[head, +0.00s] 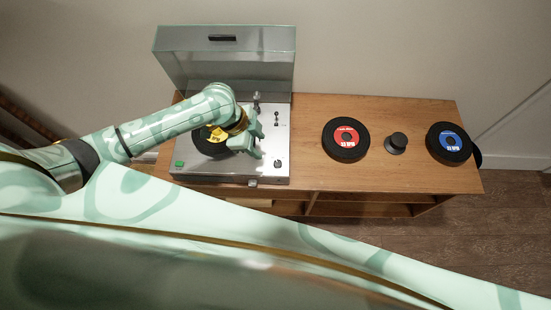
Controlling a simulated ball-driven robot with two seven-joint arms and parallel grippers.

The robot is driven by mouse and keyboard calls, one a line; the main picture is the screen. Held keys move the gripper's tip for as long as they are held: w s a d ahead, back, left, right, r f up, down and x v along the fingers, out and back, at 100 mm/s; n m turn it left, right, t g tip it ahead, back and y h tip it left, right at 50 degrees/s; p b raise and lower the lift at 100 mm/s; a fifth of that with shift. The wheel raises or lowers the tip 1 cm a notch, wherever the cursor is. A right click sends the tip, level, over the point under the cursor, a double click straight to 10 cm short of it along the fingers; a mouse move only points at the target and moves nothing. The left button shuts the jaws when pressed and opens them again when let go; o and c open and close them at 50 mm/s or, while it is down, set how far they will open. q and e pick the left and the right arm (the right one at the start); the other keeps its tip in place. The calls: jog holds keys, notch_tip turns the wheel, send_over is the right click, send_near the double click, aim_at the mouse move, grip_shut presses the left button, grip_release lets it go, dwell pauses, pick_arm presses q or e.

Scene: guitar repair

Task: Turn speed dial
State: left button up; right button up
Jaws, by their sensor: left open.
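The silver turntable (222,171) sits on the left part of the wooden cabinet with its lid (190,68) raised. A small dark dial (278,163) is at its front right corner, likely the speed dial; its marking is too small to read. My left gripper (258,142) is open above the right side of the turntable, a little behind and left of that dial and apart from it. My left wrist and gripper hide part of the black record (204,142) with a yellow label. My right gripper is out of view.
A green button (179,164) is at the turntable's front left, and the tonearm (276,122) at its right side. A red-label record (345,139), a black knob-like piece (396,142) and a blue-label record (449,143) lie on the cabinet top (400,181).

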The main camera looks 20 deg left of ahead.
aim_at(277, 163)
pick_arm(q)
jog(key=b+x, duration=0.3)
jog(key=x, duration=0.8)
jog(key=shift+w+d+f, duration=0.1)
jog(key=shift+f, duration=0.2)
jog(key=shift+w+d+f+b, duration=0.1)
jog(key=shift+d+f+b, duration=0.1)
jog(key=shift+f+b, duration=0.15)
jog(key=c, duration=1)
